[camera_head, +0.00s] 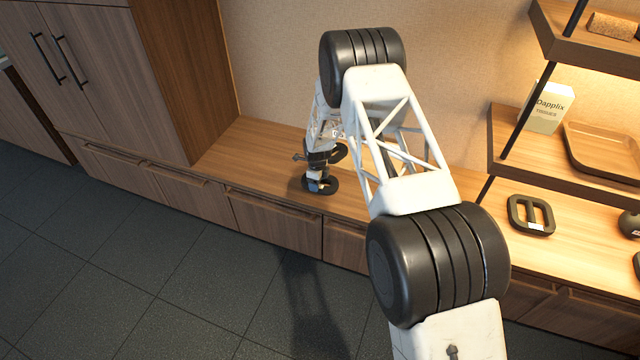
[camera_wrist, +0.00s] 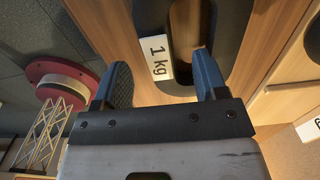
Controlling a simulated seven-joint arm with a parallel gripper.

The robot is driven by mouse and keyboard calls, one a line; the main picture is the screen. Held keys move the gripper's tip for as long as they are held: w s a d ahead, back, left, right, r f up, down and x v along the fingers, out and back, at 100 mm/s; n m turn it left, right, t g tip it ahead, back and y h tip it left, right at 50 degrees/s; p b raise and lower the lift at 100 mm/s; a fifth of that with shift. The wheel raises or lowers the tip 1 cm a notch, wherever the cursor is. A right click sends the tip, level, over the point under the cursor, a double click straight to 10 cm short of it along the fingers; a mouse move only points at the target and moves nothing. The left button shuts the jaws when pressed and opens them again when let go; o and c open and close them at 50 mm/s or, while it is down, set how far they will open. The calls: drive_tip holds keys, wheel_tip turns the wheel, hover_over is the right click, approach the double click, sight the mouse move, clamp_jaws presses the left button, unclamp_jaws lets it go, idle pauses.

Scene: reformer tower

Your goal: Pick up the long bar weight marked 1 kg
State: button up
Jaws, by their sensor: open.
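A dark weight (camera_head: 331,187) lies on the wooden bench, partly hidden by my gripper. In the wrist view, a white label reading "1 kg" (camera_wrist: 155,59) shows on it, beside a rounded slot. The picture does not show its whole outline, so I cannot tell whether it is a long bar. My gripper (camera_wrist: 163,75) is open, with its two blue fingers apart on either side of the label and slot. It points down at the weight; I cannot tell whether the fingers touch it. Nothing is seen held.
The bench (camera_head: 262,150) is clear left of the weight, with a tall cabinet (camera_head: 190,70) beyond. At right, another dark weight (camera_head: 516,214) with a centre bar lies under shelves holding a tissue box (camera_head: 548,106) and a wooden tray (camera_head: 604,152). A wall stands behind.

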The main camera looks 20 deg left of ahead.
drive_tip(key=shift+f, duration=1.7)
drive_tip(key=shift+c, duration=0.2)
clamp_jaws()
